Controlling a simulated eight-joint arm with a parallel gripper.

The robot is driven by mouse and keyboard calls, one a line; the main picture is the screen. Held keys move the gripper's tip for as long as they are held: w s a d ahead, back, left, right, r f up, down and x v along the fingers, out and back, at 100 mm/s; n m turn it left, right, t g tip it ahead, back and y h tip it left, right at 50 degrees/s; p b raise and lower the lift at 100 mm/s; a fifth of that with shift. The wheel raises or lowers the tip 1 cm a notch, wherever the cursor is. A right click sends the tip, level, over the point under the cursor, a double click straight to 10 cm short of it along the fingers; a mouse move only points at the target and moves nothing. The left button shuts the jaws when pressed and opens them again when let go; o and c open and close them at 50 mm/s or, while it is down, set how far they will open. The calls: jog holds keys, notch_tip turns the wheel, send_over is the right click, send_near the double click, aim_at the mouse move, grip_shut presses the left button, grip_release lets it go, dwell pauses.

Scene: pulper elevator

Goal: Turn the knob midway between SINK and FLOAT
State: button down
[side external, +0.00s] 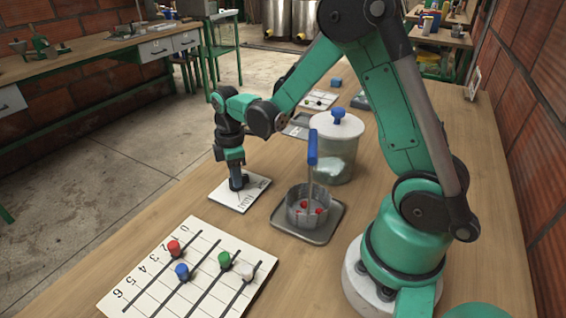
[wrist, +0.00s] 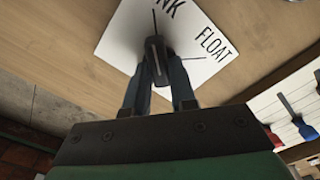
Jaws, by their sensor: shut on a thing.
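A white panel (side external: 240,205) lies on the wooden table, with my gripper (side external: 238,182) pointing down over its middle. In the wrist view the panel (wrist: 118,42) shows the word FLOAT and the letters NK, the rest of that word being hidden. A dark knob (wrist: 156,50) stands on the panel, and my gripper's two fingers (wrist: 157,70) are shut on it from both sides. One thin dark line runs from near the knob to the panel's top, another lies to its right toward FLOAT. Which way the knob's pointer faces is hard to tell.
A slider board (side external: 190,275) with red, blue, green and white knobs lies in front. A metal pot (side external: 297,212) with a blue-handled tool stands on a tray (side external: 322,235) to the right. A lidded jar (side external: 335,150) stands behind it.

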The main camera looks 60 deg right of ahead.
jog(key=shift+m, duration=0.3)
jog(key=m, duration=0.9)
dwell(0.6)
jog(key=c, duration=0.7)
grip_release()
jog(key=shift+r, duration=2.8)
